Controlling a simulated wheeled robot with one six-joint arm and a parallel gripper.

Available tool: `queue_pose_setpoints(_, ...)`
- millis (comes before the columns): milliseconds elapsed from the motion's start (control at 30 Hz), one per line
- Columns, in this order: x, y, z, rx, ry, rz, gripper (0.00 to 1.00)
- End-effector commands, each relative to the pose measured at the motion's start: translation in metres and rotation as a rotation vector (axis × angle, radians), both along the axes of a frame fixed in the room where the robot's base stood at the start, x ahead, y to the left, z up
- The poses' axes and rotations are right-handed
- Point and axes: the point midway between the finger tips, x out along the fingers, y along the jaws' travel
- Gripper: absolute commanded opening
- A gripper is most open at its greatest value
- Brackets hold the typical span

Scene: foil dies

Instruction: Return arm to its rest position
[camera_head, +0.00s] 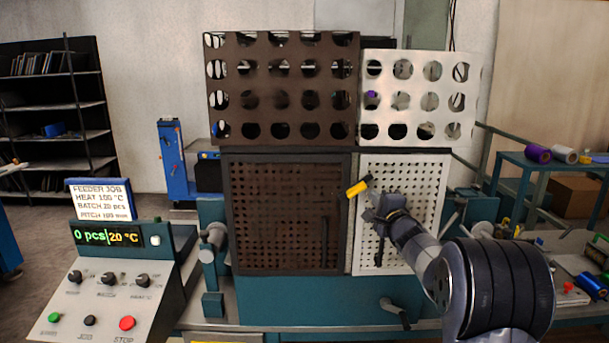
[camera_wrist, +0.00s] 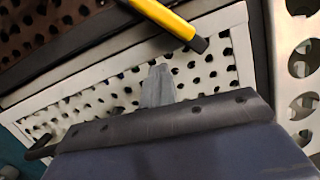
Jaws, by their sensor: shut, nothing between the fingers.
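My arm reaches in from the lower right in the head view, and my gripper (camera_head: 370,214) is in front of the white perforated panel (camera_head: 433,183). The gripper is shut with nothing between its fingers. In the wrist view the gripper (camera_wrist: 158,75) points at the same white panel (camera_wrist: 215,70). A yellow handle with a dark end (camera_head: 358,188) is just above and left of the gripper. It also shows in the wrist view (camera_wrist: 165,18), apart from the fingertips.
A brown perforated panel (camera_head: 285,215) stands left of the white one. Brown (camera_head: 283,57) and white (camera_head: 418,83) plates with large holes rise above. A control console (camera_head: 100,300) with a display is at the lower left. A side table (camera_head: 560,165) holds spools at the right.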

Motion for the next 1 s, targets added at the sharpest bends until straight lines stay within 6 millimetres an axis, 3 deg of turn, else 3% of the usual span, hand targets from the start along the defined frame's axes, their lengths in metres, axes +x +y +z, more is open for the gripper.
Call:
queue_pose_setpoints(33,-0.001,-0.012,-0.001,-0.023,0.021,-0.011,0.0)
queue_pose_setpoints(300,-0.019,-0.029,-0.015,-0.11,0.061,0.017,0.0)
queue_pose_setpoints(600,-0.036,-0.03,-0.015,-0.111,0.06,0.023,0.0)
queue_pose_setpoints(1000,-0.032,-0.028,-0.014,-0.11,0.059,0.026,0.0)
